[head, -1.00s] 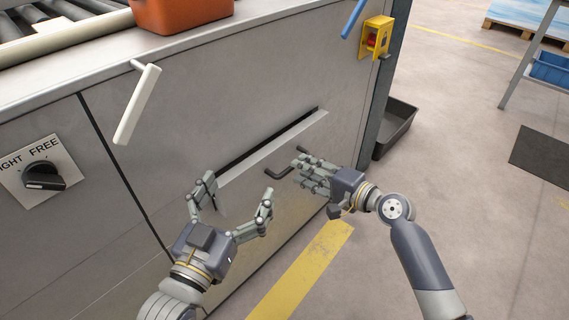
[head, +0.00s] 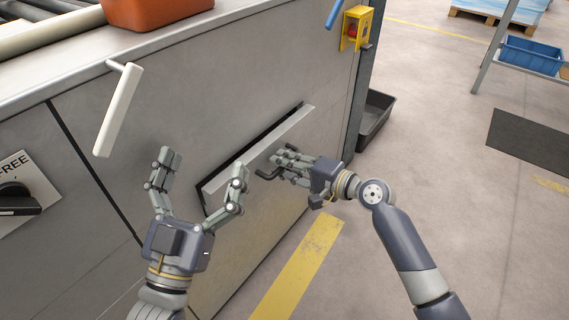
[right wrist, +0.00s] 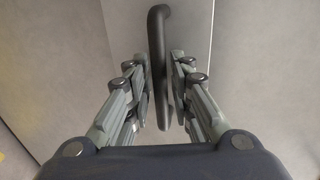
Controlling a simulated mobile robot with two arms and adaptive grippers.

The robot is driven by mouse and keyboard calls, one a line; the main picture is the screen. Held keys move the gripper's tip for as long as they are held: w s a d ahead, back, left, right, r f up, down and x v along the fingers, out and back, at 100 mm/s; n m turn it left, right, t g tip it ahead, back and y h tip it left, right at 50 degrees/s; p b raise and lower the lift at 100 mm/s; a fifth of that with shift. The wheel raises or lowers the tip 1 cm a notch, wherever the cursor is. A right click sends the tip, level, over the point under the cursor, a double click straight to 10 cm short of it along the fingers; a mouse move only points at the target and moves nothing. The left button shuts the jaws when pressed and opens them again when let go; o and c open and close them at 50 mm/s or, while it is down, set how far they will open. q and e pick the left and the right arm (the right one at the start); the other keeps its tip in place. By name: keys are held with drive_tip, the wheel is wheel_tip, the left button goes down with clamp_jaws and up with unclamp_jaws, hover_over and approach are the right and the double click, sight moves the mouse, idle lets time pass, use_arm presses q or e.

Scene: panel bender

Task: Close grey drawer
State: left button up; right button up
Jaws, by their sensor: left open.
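The grey drawer (head: 262,142) is set in the grey machine front and stands a little out; a dark gap shows along its top and left end. Its dark bar handle (head: 266,173) is on the drawer front and also shows in the right wrist view (right wrist: 158,22). My right gripper (head: 279,169) is at the handle, with its fingers on either side of the bar; whether they press on it I cannot tell. My left gripper (head: 203,175) is open and empty, in front of the drawer's left end, with its fingers spread upward.
A white lever (head: 117,110) sticks out at the upper left, above a rotary switch (head: 15,198). An orange-brown container (head: 155,10) stands on the machine top. A yellow box (head: 355,28) is on the right corner, and a dark bin (head: 373,120) stands beyond.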

sight(271, 156)
clamp_jaws()
drive_tip(key=x, duration=0.3)
drive_tip(key=r+x, duration=0.1)
drive_tip(key=shift+w+a+f, duration=0.1)
drive_tip(key=shift+w+a, duration=0.15)
use_arm(q)
drive_tip(key=shift+w+f, duration=0.2)
drive_tip(key=shift+f, duration=0.1)
use_arm(e)
drive_tip(key=o, duration=0.5)
unclamp_jaws()
drive_tip(key=shift+o, duration=0.2)
use_arm(q)
drive_tip(key=shift+s, duration=0.1)
use_arm(e)
drive_tip(key=shift+s+d, duration=0.1)
